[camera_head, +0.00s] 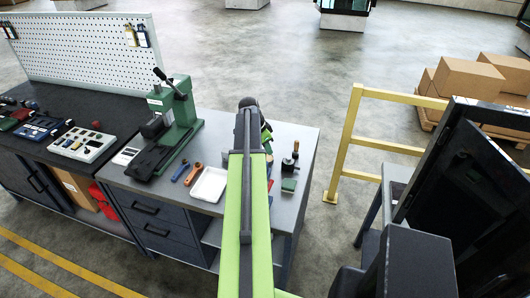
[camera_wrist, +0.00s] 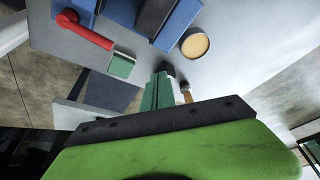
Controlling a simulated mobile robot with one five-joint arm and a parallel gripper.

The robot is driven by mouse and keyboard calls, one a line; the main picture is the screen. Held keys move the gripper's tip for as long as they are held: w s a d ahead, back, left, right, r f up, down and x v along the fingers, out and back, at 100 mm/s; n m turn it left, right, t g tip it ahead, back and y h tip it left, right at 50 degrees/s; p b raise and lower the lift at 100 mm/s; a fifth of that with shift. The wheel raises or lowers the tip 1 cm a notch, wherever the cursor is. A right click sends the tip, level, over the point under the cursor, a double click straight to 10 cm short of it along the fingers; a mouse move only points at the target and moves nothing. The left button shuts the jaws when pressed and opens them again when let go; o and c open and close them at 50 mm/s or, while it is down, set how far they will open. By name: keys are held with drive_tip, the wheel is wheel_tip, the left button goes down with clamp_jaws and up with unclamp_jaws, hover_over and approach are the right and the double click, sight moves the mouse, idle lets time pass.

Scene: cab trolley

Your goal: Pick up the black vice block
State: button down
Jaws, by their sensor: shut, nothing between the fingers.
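In the wrist view, a dark block (camera_wrist: 154,16) sits between two blue vice parts (camera_wrist: 177,22) at the top of the picture; I take it to be the black vice block. A red handle (camera_wrist: 85,31) sticks out beside the vice. My gripper (camera_wrist: 166,72) is shut and empty, its fingertips below the vice in the picture and apart from the block. In the head view, my arm hides most of the vice, and the block cannot be made out there.
A small green block (camera_head: 289,185) and a dark tool with an upright handle (camera_head: 290,160) stand close by on the grey bench (camera_head: 305,137). A white tray (camera_head: 209,184), orange tool (camera_head: 193,174) and green press (camera_head: 180,110) are left of my arm. A yellow rail (camera_head: 345,140) stands right.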

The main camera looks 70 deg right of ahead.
drive_tip(key=b+x, duration=0.5)
drive_tip(key=x, duration=0.2)
drive_tip(key=w+a, duration=0.1)
drive_tip(key=w+a+r+p, duration=0.1)
drive_tip(key=w+a, duration=0.1)
drive_tip(key=shift+a+r, duration=0.15)
drive_tip(key=shift+a, duration=0.1)
